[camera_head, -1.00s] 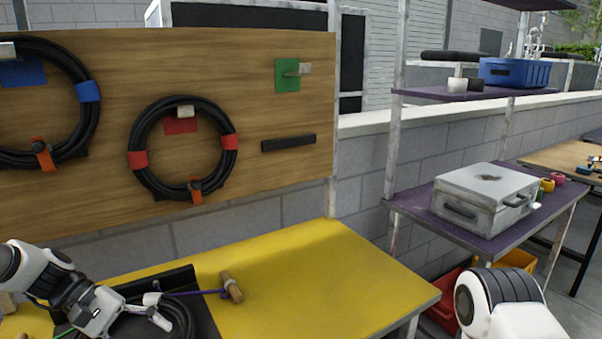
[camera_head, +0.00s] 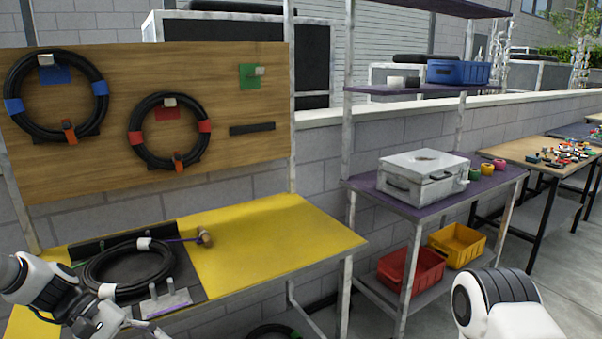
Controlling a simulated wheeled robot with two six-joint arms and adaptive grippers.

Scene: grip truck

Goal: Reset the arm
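My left arm comes in at the lower left, and its gripper (camera_head: 132,326) is low in front of the yellow table (camera_head: 275,235), near the black coiled cable. Its fingertips are partly cut off by the bottom edge, so its opening is unclear. My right arm shows only as a white and black link at the lower right; its gripper is out of view. The coiled cable (camera_head: 92,268) lies on a dark mat on the table, apart from the visible part of my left gripper.
A mallet (camera_head: 204,237) lies on the table. Two cable coils (camera_head: 20,122) (camera_head: 138,150) hang on the wooden board (camera_head: 215,70). A shelf at right holds a metal case (camera_head: 424,178), a red bin (camera_head: 410,270) and a yellow bin (camera_head: 457,243).

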